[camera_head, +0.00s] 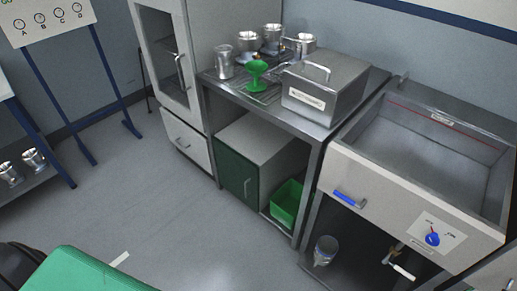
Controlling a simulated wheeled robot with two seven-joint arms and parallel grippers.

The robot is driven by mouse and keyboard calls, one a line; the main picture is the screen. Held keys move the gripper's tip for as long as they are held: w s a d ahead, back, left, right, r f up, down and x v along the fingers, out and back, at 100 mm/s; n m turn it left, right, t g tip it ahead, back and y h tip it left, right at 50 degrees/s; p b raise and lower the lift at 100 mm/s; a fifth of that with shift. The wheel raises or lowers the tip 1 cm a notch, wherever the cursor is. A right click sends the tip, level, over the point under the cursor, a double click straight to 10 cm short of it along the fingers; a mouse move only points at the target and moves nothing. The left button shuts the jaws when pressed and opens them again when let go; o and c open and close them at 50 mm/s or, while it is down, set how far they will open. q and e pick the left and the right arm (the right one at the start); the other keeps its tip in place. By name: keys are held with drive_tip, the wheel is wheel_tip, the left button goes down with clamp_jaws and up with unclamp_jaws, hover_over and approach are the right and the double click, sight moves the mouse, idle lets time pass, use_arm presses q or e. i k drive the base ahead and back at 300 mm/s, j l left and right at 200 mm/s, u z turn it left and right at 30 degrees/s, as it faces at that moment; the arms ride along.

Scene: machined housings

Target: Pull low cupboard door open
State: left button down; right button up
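A low cupboard (262,140) with a grey top stands under the metal workbench, near the middle of the view. Its dark green door (230,167) faces the open floor and looks shut. Nothing touches the door or the handle. Neither of my grippers is in view.
A green bin (286,203) stands right of the cupboard. A tall glass-doored cabinet (172,60) is at left, a deep sink (420,140) at right. A green surface (85,272) fills the bottom left. The floor (165,200) before the door is clear.

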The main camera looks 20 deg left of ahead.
sight(237, 173)
drive_tip(key=u, duration=0.85)
